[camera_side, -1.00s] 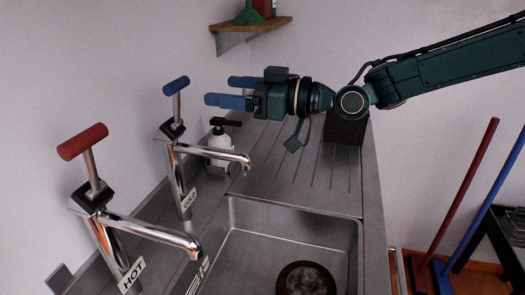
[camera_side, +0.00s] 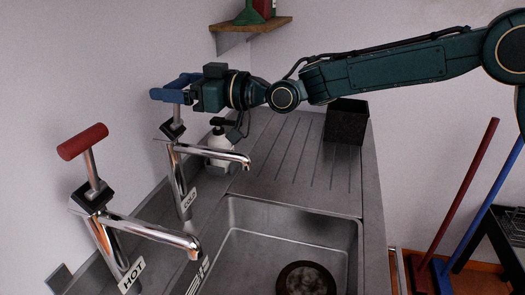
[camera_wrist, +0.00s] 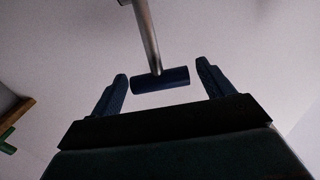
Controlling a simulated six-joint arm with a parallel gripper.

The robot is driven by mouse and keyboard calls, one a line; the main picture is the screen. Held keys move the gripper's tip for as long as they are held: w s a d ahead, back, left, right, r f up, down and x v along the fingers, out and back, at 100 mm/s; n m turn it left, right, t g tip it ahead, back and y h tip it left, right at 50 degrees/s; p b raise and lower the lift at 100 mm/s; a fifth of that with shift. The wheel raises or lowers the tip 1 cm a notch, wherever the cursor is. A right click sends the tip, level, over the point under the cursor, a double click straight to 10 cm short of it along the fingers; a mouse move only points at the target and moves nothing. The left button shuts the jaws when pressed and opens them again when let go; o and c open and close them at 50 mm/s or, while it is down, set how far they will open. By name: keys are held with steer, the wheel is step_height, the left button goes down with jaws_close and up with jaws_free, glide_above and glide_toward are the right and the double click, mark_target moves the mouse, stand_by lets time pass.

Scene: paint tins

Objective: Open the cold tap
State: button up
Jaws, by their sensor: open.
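The cold tap (camera_side: 181,180) is chrome with a COLD label and stands behind the sink. In the wrist view the blue handle (camera_wrist: 160,80) lies crosswise between my two blue fingers, with a small gap at each end. My gripper is open and level with the handle. The hot tap (camera_side: 118,240), with a red handle (camera_side: 83,141), stands nearer the camera.
A soap dispenser (camera_side: 220,150) stands beside the cold tap, below my wrist. The sink (camera_side: 255,225) and ribbed drainboard (camera_side: 290,150) lie to the right, with a dark box (camera_side: 346,122) at the back. A wooden shelf (camera_side: 255,26) hangs on the wall above.

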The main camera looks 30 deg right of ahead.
steer(key=shift+w+a, duration=0.25)
steer(key=shift+w, duration=0.05)
steer(key=c, duration=1.4)
